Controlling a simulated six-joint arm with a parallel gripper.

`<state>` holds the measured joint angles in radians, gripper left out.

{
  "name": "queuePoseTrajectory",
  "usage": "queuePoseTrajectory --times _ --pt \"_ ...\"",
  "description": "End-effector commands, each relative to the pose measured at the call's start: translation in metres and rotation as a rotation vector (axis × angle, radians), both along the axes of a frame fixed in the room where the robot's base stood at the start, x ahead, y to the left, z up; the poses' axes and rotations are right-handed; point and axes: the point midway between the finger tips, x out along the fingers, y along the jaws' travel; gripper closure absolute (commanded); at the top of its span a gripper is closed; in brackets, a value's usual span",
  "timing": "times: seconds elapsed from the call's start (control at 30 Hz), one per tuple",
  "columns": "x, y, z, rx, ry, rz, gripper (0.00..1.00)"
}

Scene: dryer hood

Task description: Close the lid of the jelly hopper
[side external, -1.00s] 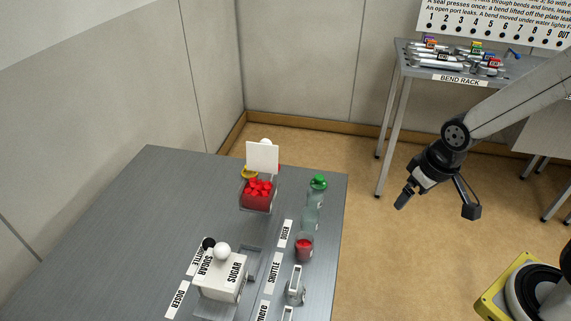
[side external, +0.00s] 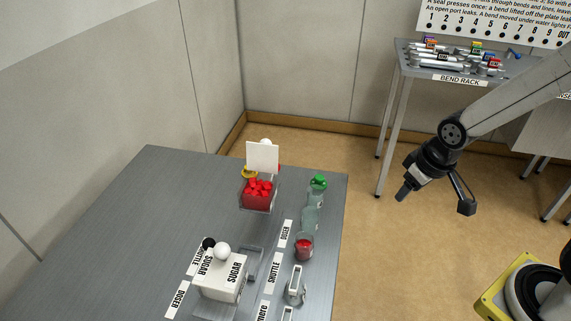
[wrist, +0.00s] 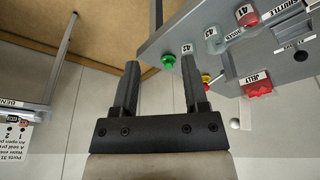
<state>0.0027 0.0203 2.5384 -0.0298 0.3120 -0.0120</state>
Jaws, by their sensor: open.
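The jelly hopper (side external: 257,196) stands near the far right part of the grey table, filled with red pieces. Its white lid (side external: 262,157) is raised upright behind the red pieces. In the wrist view the jelly hopper (wrist: 257,88) shows at the right with a JELLY label, and a white ball knob (wrist: 235,123) is near it. My gripper (side external: 403,194) is in the air to the right of the table, well apart from the hopper. In the wrist view my gripper (wrist: 159,85) has its two fingers spread with nothing between them.
A green-topped clear bottle (side external: 317,185) and a cup with red contents (side external: 304,247) stand along the table's right edge. The white SUGAR box (side external: 221,275) is at the front. A bend rack (side external: 460,65) stands behind. The table's left half is bare.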

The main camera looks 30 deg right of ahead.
Motion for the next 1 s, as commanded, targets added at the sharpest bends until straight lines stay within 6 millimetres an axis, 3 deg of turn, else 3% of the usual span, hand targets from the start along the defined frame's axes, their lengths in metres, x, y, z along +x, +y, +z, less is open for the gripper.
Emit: queuePoseTrajectory --times 0.17,0.4,0.6,0.8,1.0 --pt "0.043 -0.006 0.004 -0.056 -0.118 0.107 0.43" --pt "0.131 -0.008 0.016 -0.168 -0.382 0.368 0.43" --pt "0.197 0.005 0.027 -0.246 -0.617 0.617 0.43" --pt "0.246 0.027 0.035 -0.293 -0.849 0.869 0.43" --pt "0.275 0.053 0.036 -0.304 -1.078 1.119 0.43"
